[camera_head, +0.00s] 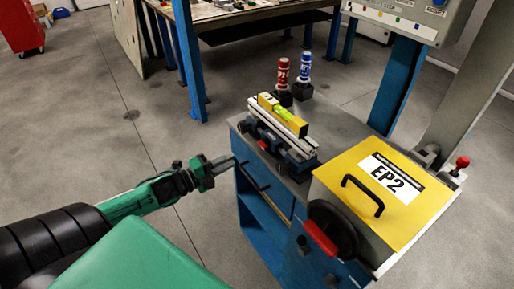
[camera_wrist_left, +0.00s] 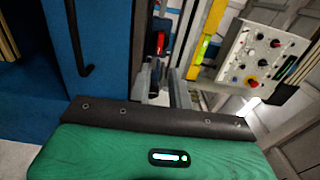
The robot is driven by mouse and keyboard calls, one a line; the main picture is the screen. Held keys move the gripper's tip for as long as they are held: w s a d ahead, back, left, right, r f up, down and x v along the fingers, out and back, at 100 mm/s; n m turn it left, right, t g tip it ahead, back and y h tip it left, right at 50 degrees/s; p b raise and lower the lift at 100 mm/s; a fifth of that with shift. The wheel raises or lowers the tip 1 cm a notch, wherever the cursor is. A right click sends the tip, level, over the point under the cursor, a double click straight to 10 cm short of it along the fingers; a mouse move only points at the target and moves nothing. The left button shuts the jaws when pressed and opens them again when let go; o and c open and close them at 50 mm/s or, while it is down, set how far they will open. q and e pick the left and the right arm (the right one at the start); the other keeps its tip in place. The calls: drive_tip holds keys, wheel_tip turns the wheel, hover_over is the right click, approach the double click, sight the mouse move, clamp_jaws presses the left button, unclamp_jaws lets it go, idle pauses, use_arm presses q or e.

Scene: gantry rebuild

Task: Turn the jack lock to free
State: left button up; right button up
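I cannot tell for sure which part is the jack lock. A small red lever (camera_head: 263,145) sits at the bench's front top edge, below the rail clamp; it also shows in the left wrist view (camera_wrist_left: 160,42), beyond my fingertips. A black handwheel (camera_head: 333,228) with a red grip (camera_head: 320,238) is on the front of the yellow-topped EP2 box. My left gripper (camera_head: 220,165) is left of the bench, near its black handle (camera_head: 250,176). In the left wrist view its fingers (camera_wrist_left: 163,85) stand apart with nothing seen between them. My right gripper is not in view.
A yellow level (camera_head: 283,114) lies on a metal rail on the bench. Red (camera_head: 283,74) and blue (camera_head: 304,68) bottles stand behind it. A red knob (camera_head: 462,162) and blue post (camera_head: 393,85) are at right.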

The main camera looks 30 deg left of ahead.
sight(261, 146)
use_arm(q)
drive_tip(key=shift+p+x, duration=0.8)
drive_tip(key=shift+x, duration=4.65)
drive_tip(key=shift+c, duration=0.2)
clamp_jaws()
